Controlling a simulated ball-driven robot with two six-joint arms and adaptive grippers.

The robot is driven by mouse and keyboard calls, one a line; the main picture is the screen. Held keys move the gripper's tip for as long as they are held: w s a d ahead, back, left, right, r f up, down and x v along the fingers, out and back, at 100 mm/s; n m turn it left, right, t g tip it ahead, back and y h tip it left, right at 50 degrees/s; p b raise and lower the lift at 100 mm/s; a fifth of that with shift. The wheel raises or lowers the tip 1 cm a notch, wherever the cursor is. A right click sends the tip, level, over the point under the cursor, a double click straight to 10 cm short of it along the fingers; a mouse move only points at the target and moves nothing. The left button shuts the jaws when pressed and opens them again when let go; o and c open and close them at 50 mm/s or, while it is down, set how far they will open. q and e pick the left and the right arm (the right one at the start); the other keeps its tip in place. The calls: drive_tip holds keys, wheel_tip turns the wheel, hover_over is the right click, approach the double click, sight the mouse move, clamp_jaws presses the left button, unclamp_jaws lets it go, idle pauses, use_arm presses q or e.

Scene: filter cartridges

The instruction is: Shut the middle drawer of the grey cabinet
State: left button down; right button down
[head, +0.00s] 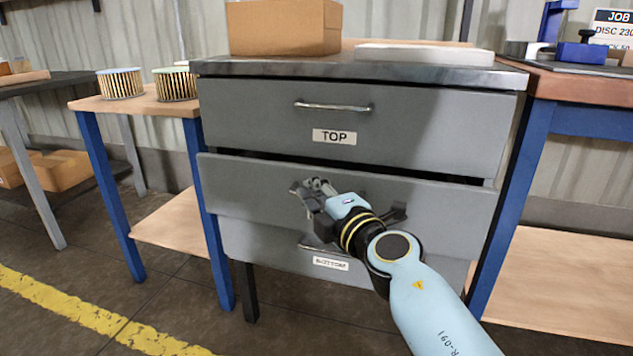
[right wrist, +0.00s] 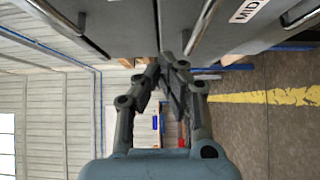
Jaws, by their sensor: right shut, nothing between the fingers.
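The grey cabinet (head: 240,115) stands in the centre of the head view with three drawers. The middle drawer (head: 245,188) stands out a little from the cabinet, with a dark gap along its top edge. My right gripper (head: 308,189) is shut and empty in front of the middle drawer's face, hiding its handle and label. I cannot tell whether it touches the face. In the right wrist view, the fingers (right wrist: 160,68) meet close to the drawer fronts, and a label reading "MID" (right wrist: 249,11) shows at the top. My left gripper is not in view.
The top drawer (head: 430,128) and bottom drawer (head: 265,245) look shut. A cardboard box (head: 284,27) and a pale slab (head: 425,54) lie on the cabinet. Tables with blue legs stand close on both sides. The left one (head: 143,104) carries two filter cartridges. The floor in front is clear.

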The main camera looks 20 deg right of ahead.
sight(324, 168)
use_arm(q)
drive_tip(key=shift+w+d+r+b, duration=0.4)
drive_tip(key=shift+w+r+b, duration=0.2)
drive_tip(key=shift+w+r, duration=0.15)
use_arm(e)
drive_tip(key=shift+w+d, duration=0.35)
drive_tip(key=shift+w, duration=0.45)
drive_tip(key=shift+w+d, duration=0.35)
drive_tip(key=shift+w, duration=0.4)
drive_tip(key=shift+w+d, duration=0.35)
drive_tip(key=shift+w, duration=0.45)
drive_tip(key=w, duration=0.1)
drive_tip(key=w+d, duration=0.2)
drive_tip(key=shift+w+d, duration=0.25)
drive_tip(key=shift+w, duration=0.15)
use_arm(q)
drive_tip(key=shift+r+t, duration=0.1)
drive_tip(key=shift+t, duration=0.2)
use_arm(e)
drive_tip(key=shift+r, duration=0.15)
drive_tip(key=shift+d+r, duration=0.1)
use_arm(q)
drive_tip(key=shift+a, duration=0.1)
